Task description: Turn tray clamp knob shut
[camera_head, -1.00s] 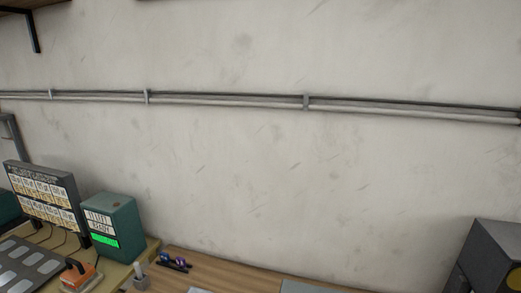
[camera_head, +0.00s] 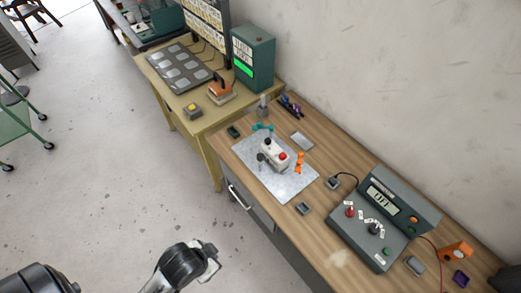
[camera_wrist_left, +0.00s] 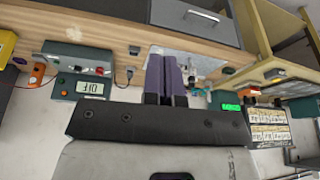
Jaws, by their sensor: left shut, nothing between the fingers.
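I cannot tell which knob is the tray clamp knob. In the left wrist view my left gripper (camera_wrist_left: 163,57) is shut and empty, its purple fingers hiding part of the plate (camera_wrist_left: 207,62). In the head view a link of my arm shows low in front of the bench; no fingers show there. My right gripper is not in view.
A console with a display (camera_head: 380,218) stands on the bench's right part. A yellow table (camera_head: 212,120) with a green-screen box (camera_head: 254,57) and a pad tray (camera_head: 180,67) stands beyond the bench. A green cart (camera_head: 18,130) is far left. Floor between is clear.

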